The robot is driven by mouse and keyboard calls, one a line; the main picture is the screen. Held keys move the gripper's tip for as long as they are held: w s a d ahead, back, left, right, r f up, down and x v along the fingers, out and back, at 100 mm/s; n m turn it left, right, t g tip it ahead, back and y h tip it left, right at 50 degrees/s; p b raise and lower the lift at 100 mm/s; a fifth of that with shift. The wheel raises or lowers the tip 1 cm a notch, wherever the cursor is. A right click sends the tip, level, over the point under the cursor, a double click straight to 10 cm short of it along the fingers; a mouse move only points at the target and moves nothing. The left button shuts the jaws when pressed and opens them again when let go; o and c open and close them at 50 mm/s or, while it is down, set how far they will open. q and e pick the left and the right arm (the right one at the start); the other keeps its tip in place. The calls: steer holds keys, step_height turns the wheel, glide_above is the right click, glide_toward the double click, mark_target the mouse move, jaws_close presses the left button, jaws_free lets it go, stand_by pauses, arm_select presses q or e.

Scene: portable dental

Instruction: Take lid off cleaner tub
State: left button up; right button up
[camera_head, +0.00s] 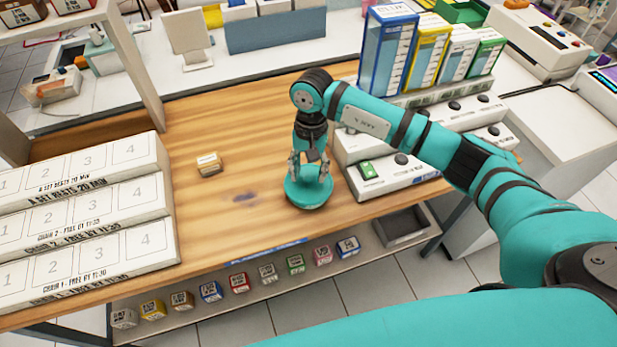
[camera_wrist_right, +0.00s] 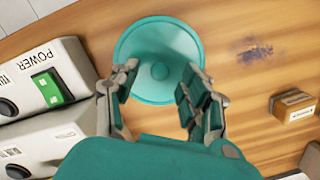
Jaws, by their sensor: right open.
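The round teal cleaner tub stands on the wooden table. Its teal lid (camera_head: 308,193) faces up, and the tub body is mostly hidden below it. In the right wrist view the lid (camera_wrist_right: 158,38) is a wide disc with a small round knob (camera_wrist_right: 159,71) at its middle. My right gripper (camera_head: 309,166) points down over the lid, open. In the wrist view its two fingers (camera_wrist_right: 158,80) stand on either side of the knob, with a gap to it. I cannot tell how high the fingertips are above the lid. My left gripper is not in view.
White boxes with a green POWER switch (camera_head: 367,168) stand close right of the tub. A small tan box (camera_head: 208,163) lies to its left. Stepped white numbered racks (camera_head: 90,185) fill the table's left. Small coloured boxes line a lower shelf (camera_head: 222,295).

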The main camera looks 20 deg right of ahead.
steer(key=shift+s+f, duration=0.1)
steer(key=shift+f, duration=0.65)
steer(key=c, duration=0.8)
steer(key=shift+r, duration=0.1)
